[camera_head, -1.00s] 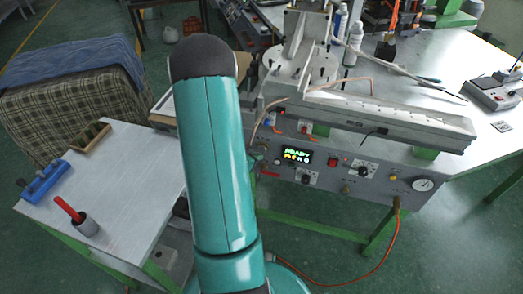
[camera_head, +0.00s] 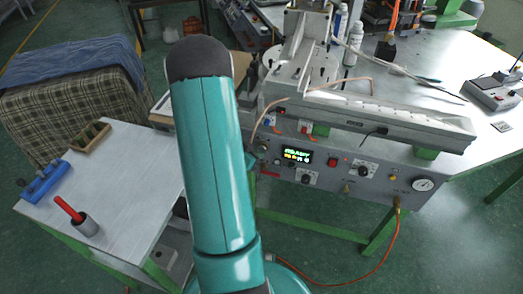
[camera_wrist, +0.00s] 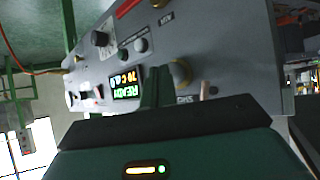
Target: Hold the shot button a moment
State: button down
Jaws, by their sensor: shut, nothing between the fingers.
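The wax injector's grey front panel (camera_head: 330,178) faces me, with a lit display (camera_head: 298,156) reading READY and a smaller second line. In the wrist view the display (camera_wrist: 126,84) shows just left of my gripper (camera_wrist: 157,72). My gripper is shut and empty, its fingers pointing at the panel. A round brass-coloured button (camera_wrist: 181,73) sits just right of the fingertips, beside an upside-down label that seems to read SHOT. I cannot tell whether the fingertips touch the button or panel. In the head view my arm hides most of the gripper.

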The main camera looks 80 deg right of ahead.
jog(key=shift+d, duration=0.55)
dwell(1.9)
jog(key=shift+a, duration=0.1)
dwell(1.4)
jog(key=shift+a, duration=0.85)
jog(key=shift+w+a, duration=0.2)
jog(key=shift+a, duration=2.3)
